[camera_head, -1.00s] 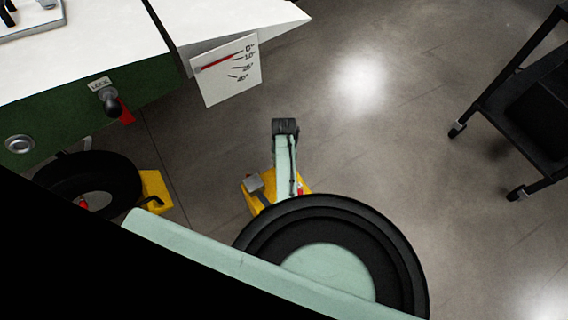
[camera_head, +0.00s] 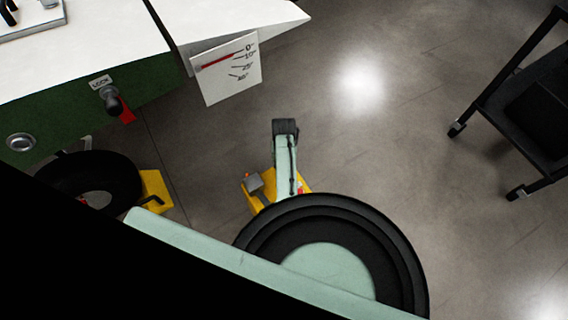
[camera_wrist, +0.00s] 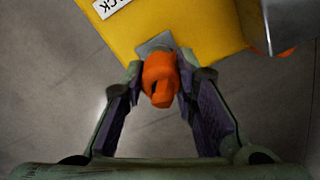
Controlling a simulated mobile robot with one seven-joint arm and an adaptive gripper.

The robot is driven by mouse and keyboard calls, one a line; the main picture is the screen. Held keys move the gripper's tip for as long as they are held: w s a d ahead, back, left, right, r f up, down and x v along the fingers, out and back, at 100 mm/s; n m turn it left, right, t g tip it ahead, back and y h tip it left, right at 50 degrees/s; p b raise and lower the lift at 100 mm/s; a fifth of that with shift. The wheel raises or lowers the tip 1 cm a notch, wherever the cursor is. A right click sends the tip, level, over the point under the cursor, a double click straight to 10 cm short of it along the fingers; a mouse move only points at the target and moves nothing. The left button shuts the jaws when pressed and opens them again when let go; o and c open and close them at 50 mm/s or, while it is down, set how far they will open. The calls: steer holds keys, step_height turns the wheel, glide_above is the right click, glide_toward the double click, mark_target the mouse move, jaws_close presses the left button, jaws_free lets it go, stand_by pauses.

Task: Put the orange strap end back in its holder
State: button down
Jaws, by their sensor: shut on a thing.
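In the wrist view, the orange strap end (camera_wrist: 160,78) sits between the fingertips of my gripper (camera_wrist: 159,74). The gripper is shut on it. Behind the strap end is a grey metal plate (camera_wrist: 154,44) on the edge of a yellow block (camera_wrist: 185,22) with a white label. The strap end overlaps the plate in the picture; I cannot tell whether it is seated in it. In the head view, a yellow block (camera_head: 254,196) with a grey plate shows low in the middle, partly hidden behind the pale green and black parts. My gripper cannot be made out there.
In the wrist view, a grey metal piece (camera_wrist: 283,22) and another orange part (camera_wrist: 287,51) are at upper right. The head view shows a white-topped green stand (camera_head: 80,85), a wheel (camera_head: 93,183) with a second yellow block (camera_head: 155,190), and a black cart (camera_head: 510,100). Floor between is open.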

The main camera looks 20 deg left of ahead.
steer(key=shift+s+f, duration=0.15)
steer(key=shift+f, duration=0.3)
steer(key=c, duration=1.7)
jaws_free()
steer(key=shift+f, duration=0.1)
steer(key=shift+o, duration=0.9)
steer(key=shift+f, duration=0.15)
steer(key=o, duration=0.3)
steer(key=shift+r, duration=0.25)
steer(key=shift+o, duration=0.8)
steer(key=shift+r, duration=0.2)
step_height(320, 180, up, 3)
steer(key=p, duration=0.3)
steer(key=shift+f, duration=0.15)
steer(key=shift+r, duration=2)
